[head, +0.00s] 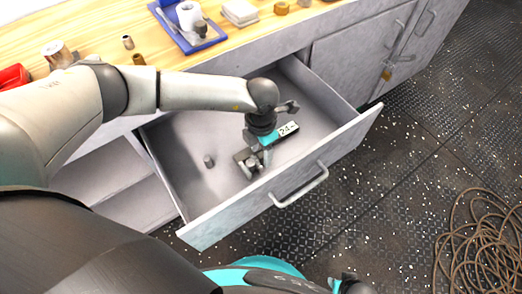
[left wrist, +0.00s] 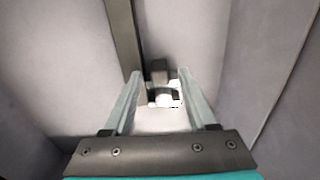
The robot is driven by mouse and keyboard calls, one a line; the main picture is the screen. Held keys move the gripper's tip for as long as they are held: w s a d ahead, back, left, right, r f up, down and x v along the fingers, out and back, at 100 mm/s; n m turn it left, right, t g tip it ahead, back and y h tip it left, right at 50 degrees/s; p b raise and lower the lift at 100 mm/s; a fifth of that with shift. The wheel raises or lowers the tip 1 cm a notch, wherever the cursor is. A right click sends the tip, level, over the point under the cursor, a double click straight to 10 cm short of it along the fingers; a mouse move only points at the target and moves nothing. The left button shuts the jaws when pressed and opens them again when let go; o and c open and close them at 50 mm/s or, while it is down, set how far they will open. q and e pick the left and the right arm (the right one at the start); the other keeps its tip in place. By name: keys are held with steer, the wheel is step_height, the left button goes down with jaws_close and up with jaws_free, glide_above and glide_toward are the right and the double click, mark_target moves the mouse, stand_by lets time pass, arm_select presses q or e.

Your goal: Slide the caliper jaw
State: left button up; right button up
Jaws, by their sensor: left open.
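The caliper (head: 284,132) lies in the open drawer, a dark bar with a light display marked with digits. My left gripper (head: 259,158) reaches down into the drawer over the caliper and hides part of it. In the left wrist view the two fingers of the gripper (left wrist: 160,77) are apart. A small dark and light block of the caliper, seemingly its jaw (left wrist: 161,76), shows between the fingertips, beside the long dark bar (left wrist: 123,35). I cannot tell whether the fingers touch it. My right gripper is not seen.
The grey drawer (head: 350,134) is pulled out, its walls close around my left gripper. A small grey cylinder (head: 208,161) lies on its floor. The wooden worktop (head: 95,28) holds a blue tray (head: 180,35) and several small parts. Coiled rope (head: 485,250) lies on the floor.

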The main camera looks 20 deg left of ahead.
arm_select(q)
jaws_close()
stand_by(0.4)
stand_by(1.0)
